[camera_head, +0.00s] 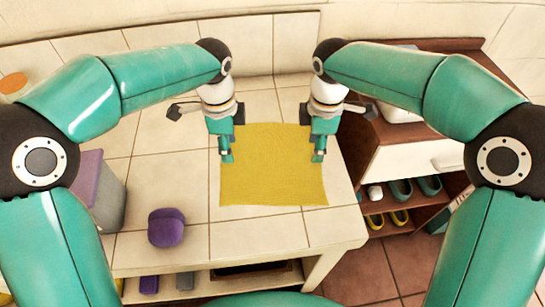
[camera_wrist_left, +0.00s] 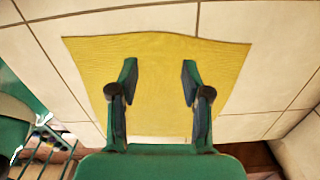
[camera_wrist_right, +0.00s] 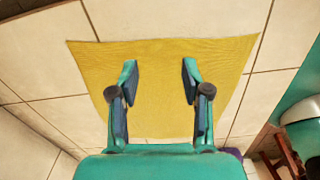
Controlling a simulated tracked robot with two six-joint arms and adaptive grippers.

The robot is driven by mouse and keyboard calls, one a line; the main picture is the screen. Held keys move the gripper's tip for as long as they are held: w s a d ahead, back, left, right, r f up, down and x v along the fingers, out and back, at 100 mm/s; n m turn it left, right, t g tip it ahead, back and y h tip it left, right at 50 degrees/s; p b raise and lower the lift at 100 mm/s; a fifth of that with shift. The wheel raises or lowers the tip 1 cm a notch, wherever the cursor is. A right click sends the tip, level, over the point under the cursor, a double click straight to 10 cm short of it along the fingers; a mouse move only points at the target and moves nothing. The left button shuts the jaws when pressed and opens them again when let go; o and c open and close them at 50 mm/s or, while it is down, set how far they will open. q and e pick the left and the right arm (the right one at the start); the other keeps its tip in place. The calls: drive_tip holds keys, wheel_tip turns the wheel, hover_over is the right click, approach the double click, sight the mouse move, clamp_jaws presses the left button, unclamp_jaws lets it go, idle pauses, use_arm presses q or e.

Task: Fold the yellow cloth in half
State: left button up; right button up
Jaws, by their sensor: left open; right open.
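The yellow cloth (camera_head: 272,175) lies flat and spread out on the tiled counter in the head view. It also shows in the left wrist view (camera_wrist_left: 155,75) and in the right wrist view (camera_wrist_right: 155,80). My left gripper (camera_head: 227,155) is over the cloth's left edge, open and empty. My right gripper (camera_head: 319,155) is over the cloth's right edge, also open and empty. In the left wrist view the left fingers (camera_wrist_left: 158,75) are spread apart above the cloth. The right fingers (camera_wrist_right: 158,75) are likewise apart in the right wrist view. Touch with the cloth cannot be told.
A purple rounded object (camera_head: 167,228) sits on the tiled counter (camera_head: 255,238) left of the cloth. A grey bin with purple (camera_head: 100,190) stands at the far left. A wooden shelf (camera_head: 400,205) with shoes is at the right. Tiles in front of the cloth are clear.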

use_arm(q)
drive_tip(key=shift+f, duration=1.7)
use_arm(e)
drive_tip(key=shift+f, duration=1.65)
drive_tip(key=shift+s, duration=0.1)
use_arm(q)
drive_tip(key=shift+f, duration=0.2)
use_arm(e)
drive_tip(key=shift+f, duration=0.25)
use_arm(q)
drive_tip(key=shift+s+r, duration=0.1)
drive_tip(key=shift+c, duration=0.5)
use_arm(e)
drive_tip(key=shift+r, duration=0.1)
drive_tip(key=shift+c, duration=0.5)
use_arm(q)
drive_tip(key=c, duration=0.8)
use_arm(e)
drive_tip(key=c, duration=0.8)
use_arm(q)
clamp_jaws()
use_arm(e)
drive_tip(key=shift+s, duration=0.1)
clamp_jaws()
use_arm(q)
drive_tip(key=shift+s+f, duration=0.15)
drive_tip(key=shift+f, duration=0.05)
use_arm(e)
drive_tip(key=shift+s+f, duration=0.1)
drive_tip(key=shift+f, duration=0.1)
